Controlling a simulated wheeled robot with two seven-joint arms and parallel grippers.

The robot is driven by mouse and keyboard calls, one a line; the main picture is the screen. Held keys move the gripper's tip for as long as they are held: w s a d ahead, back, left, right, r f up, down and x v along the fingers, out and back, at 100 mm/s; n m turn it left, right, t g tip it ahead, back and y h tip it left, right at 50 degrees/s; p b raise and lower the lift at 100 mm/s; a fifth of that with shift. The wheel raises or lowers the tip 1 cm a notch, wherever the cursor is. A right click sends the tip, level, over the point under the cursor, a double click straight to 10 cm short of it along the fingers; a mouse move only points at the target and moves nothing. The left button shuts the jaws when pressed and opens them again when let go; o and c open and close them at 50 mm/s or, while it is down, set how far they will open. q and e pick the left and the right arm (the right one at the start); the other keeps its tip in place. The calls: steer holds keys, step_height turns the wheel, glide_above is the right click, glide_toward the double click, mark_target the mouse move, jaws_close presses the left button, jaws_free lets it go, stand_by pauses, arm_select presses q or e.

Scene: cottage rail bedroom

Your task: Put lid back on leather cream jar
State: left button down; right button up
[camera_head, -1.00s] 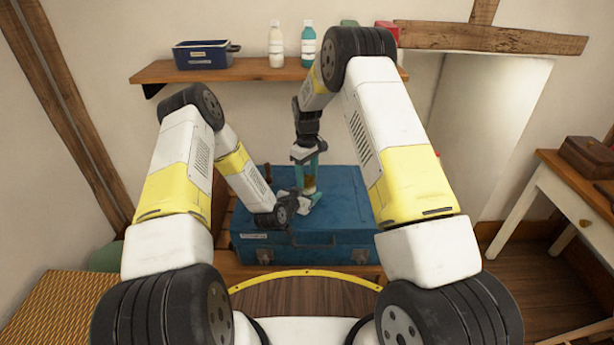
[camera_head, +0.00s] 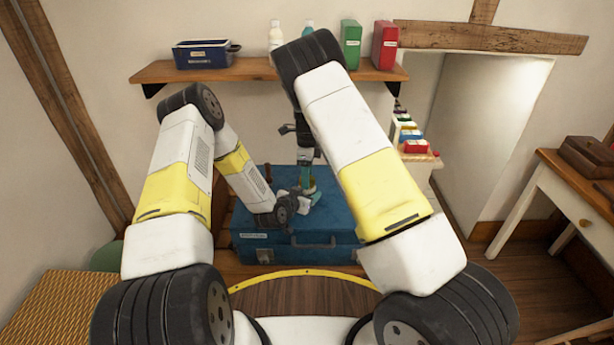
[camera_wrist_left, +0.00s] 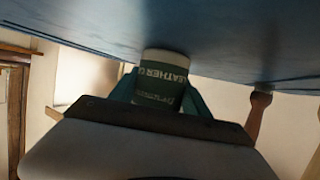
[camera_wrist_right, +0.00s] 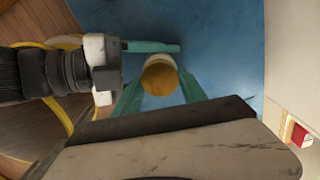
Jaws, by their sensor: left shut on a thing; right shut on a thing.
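The leather cream jar (camera_wrist_left: 162,80), with a dark green label and a pale band, is against the blue trunk top in the left wrist view. My left gripper (camera_head: 306,194) is shut on it from the side. My right gripper (camera_head: 309,178) points down from above, its teal fingers shut on the round gold-brown lid (camera_wrist_right: 160,78). In the right wrist view a pale part of the jar (camera_wrist_right: 158,60) shows just past the lid's edge. The lid appears over the jar, slightly offset in that view. I cannot tell whether they touch.
The blue trunk (camera_head: 256,228) has free room on its top around the jar. A wall shelf (camera_head: 255,70) behind holds a blue box (camera_head: 204,55), two bottles, a green box (camera_head: 350,44) and a red box (camera_head: 385,45). A desk (camera_head: 560,180) stands at right.

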steer(key=m, duration=0.9)
steer(key=shift+m, duration=0.3)
steer(key=o, duration=1.5)
steer(key=shift+r, duration=0.15)
step_height(320, 180, up, 12)
arm_select(q)
steer(key=shift+c, duration=2.2)
jaws_free()
